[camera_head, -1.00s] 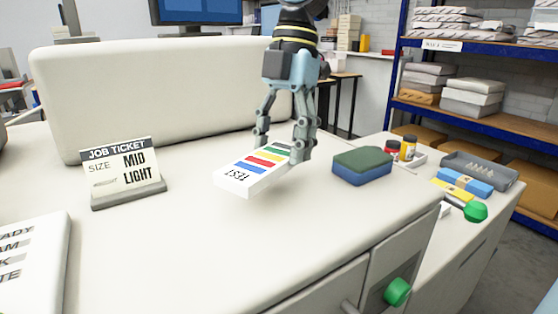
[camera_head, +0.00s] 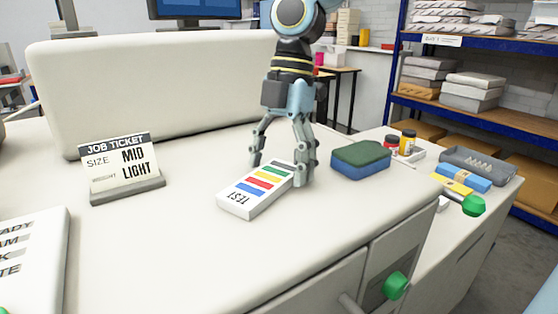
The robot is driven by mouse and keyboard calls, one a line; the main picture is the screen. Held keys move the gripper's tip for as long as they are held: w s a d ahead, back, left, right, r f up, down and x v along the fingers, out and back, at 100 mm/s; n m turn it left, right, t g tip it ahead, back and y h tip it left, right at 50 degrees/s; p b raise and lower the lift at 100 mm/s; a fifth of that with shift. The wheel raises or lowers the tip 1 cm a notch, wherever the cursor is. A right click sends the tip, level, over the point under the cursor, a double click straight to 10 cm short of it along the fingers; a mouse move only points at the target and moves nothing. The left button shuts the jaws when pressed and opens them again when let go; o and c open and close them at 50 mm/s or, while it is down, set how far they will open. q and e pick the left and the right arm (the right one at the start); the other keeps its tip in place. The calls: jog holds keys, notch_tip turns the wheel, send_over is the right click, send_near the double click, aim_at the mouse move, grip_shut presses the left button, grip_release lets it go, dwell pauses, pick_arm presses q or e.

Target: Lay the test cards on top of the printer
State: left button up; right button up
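The test cards (camera_head: 256,190) are a white block-like stack with coloured bars and the word TEST. They lie flat on the white top (camera_head: 190,240), which looks like the printer's top. My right gripper (camera_head: 279,174) points down over the far end of the stack, with one finger on each side. Its fingers look spread a little wider than the stack; the right finger is very close to the stack's edge, and I cannot tell whether it touches. My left gripper is not in view.
A job ticket stand (camera_head: 124,172) is to the left, before a raised white cover (camera_head: 150,95). A green-and-blue sponge block (camera_head: 361,160) sits right of the gripper. Small bottles (camera_head: 407,143) and a grey tray (camera_head: 478,165) are farther right.

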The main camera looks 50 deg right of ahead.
jog(key=v, duration=1.2)
jog(key=shift+r, duration=0.2)
dwell(0.4)
